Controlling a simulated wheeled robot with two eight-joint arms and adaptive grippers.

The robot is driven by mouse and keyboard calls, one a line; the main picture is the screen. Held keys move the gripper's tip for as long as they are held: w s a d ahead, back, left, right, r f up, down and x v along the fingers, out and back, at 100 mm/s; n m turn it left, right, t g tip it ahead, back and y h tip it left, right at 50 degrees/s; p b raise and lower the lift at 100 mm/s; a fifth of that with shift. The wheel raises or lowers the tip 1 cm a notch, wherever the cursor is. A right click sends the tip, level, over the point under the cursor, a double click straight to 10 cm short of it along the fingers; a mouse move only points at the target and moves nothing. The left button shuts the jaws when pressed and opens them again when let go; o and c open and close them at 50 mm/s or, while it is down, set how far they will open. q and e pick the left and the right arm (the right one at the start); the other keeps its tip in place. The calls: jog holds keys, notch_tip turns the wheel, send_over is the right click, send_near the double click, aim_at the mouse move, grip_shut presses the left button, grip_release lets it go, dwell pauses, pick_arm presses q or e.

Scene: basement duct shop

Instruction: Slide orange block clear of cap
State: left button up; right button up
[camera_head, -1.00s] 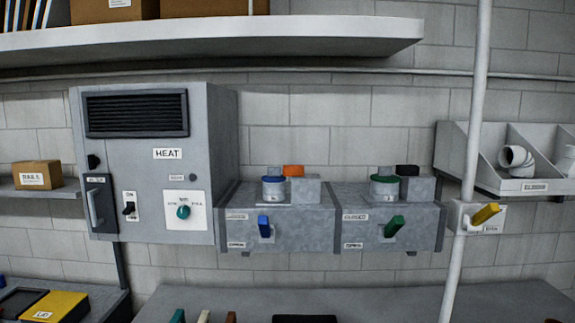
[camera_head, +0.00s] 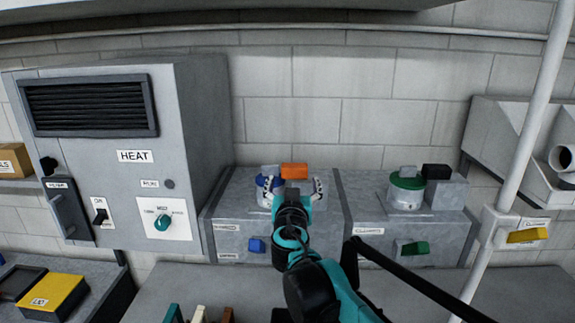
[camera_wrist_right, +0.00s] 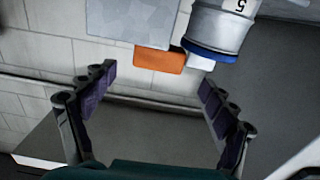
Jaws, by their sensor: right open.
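The orange block (camera_head: 294,170) rests near the top of the grey box in the left duct unit (camera_head: 232,196), beside the blue cap (camera_head: 265,181) on its white cylinder. In the right wrist view the orange block (camera_wrist_right: 160,60) lies against a grey box face, close to the blue-rimmed cap (camera_wrist_right: 210,50). My right gripper (camera_head: 294,187) is in front of them, its fingers spread. In the wrist view the right gripper (camera_wrist_right: 155,84) is open and empty, the block beyond the fingertips and between them. My arm hides much of the grey box. My left gripper is not in view.
A second duct unit (camera_head: 440,238) with a green cap (camera_head: 407,181) and black block (camera_head: 435,171) stands to the right. A white vertical pipe (camera_head: 535,110) and yellow handle (camera_head: 527,236) are further right. The HEAT cabinet (camera_head: 120,195) stands left; a shelf overhangs the top.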

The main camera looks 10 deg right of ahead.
aim_at(295, 173)
jog(key=p+x, duration=0.1)
jog(key=x, duration=0.5)
jog(key=shift+w+d+f, duration=0.15)
jog(key=shift+w+f, duration=0.05)
jog(key=shift+w, duration=0.05)
jog(key=shift+s+r, duration=0.15)
jog(key=shift+s, duration=0.15)
jog(key=shift+w, duration=0.15)
jog(key=c, duration=1.7)
jog(key=d, duration=0.2)
jog(key=s+d, duration=0.1)
jog(key=d, duration=0.2)
jog(key=shift+s+d+b, duration=0.3)
jog(key=shift+d, duration=0.1)
jog(key=shift+a, duration=0.15)
